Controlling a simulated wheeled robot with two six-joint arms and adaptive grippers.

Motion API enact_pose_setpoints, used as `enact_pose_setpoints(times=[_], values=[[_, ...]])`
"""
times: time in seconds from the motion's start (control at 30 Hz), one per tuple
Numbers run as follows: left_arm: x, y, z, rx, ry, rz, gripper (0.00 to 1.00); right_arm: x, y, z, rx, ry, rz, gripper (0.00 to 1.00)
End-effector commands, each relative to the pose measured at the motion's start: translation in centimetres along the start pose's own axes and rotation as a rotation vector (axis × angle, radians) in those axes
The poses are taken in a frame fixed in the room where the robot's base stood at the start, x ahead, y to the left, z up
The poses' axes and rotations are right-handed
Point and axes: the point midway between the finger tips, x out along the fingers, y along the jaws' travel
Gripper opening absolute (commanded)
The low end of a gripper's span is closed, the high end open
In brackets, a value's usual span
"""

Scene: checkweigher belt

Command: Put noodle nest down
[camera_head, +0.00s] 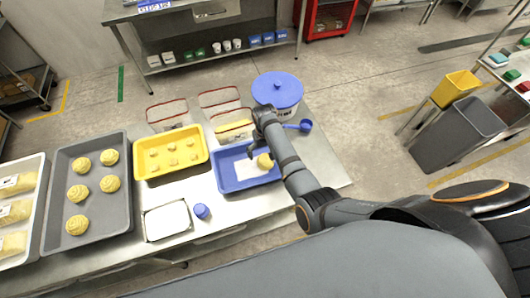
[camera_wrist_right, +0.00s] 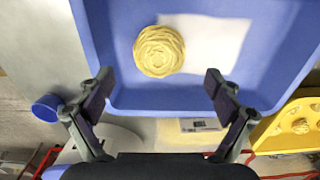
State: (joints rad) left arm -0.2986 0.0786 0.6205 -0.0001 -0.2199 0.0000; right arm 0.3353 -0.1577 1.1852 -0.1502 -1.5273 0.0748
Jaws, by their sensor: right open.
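A round yellow noodle nest (camera_head: 264,161) lies in the blue tray (camera_head: 228,181), at the right side of the tray in the head view. In the right wrist view the nest (camera_wrist_right: 159,51) rests on the tray floor (camera_wrist_right: 117,40), overlapping the edge of a white sheet (camera_wrist_right: 213,38). My right gripper (camera_wrist_right: 158,82) is open and empty, its fingers spread wide and apart from the nest. In the head view my right gripper (camera_head: 256,143) is over the tray's far side, partly hidden by my own arm. My left gripper is not in view.
A yellow tray (camera_head: 206,160) with small pieces and a grey tray (camera_head: 59,224) with several nests stand to the left. A blue-lidded tub (camera_head: 278,89) and blue scoop (camera_head: 305,126) are behind. Wire-rimmed bins (camera_head: 167,115) line the back. A white-filled metal pan (camera_head: 166,220) and blue cup (camera_head: 202,211) are in front.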

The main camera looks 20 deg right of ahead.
Motion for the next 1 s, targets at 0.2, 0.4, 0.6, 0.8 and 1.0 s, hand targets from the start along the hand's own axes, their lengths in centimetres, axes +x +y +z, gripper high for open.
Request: enact_pose_setpoints(times=[0.2, 0.4, 0.6, 0.8, 1.0], values=[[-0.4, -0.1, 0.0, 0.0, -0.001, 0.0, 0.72, -5.6, -0.1, -0.1, 0.0, 0.005, -0.002, 0.92], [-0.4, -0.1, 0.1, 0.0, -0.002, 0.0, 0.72, -8.1, 0.0, -0.1, 0.0, 0.003, 0.0, 0.92], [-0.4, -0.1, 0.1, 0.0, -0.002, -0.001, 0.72, -8.5, 0.0, 0.0, 0.0, 0.002, 0.0, 0.92], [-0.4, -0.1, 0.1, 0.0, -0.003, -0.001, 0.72, -8.5, 0.0, -0.1, 0.0, 0.002, 0.0, 0.92], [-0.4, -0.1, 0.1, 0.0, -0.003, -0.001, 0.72, -8.5, 0.0, -0.1, 0.0, 0.002, 0.0, 0.92]])
